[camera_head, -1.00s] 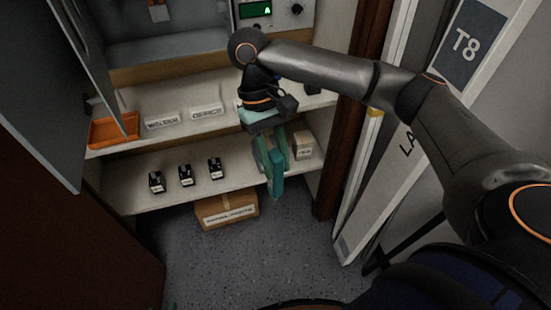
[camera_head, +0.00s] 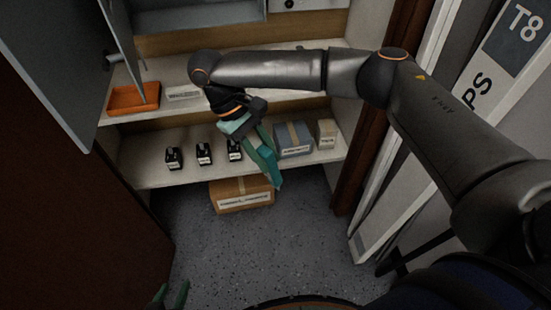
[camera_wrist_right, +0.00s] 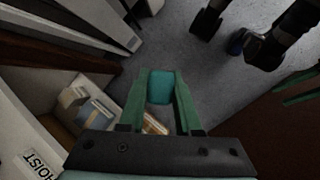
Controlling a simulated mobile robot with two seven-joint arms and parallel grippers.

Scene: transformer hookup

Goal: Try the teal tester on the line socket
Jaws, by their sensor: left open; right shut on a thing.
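My right gripper (camera_head: 266,160) has green fingers and is shut on the teal tester, in front of the lower shelf in the head view. In the right wrist view the teal tester (camera_wrist_right: 161,87) sits between the two fingertips as a small teal block. In the head view the fingers and tester blend together. My left gripper (camera_head: 171,295) is open and empty at the bottom edge of the head view, low over the floor. I cannot pick out the line socket in these frames.
Several small black units, one of them (camera_head: 204,154), stand on the lower shelf (camera_head: 150,178). A blue-grey box (camera_head: 293,140) and a small beige box (camera_head: 326,134) are to their right. A cardboard box (camera_head: 242,195) is below. An orange tray (camera_head: 133,98) sits above.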

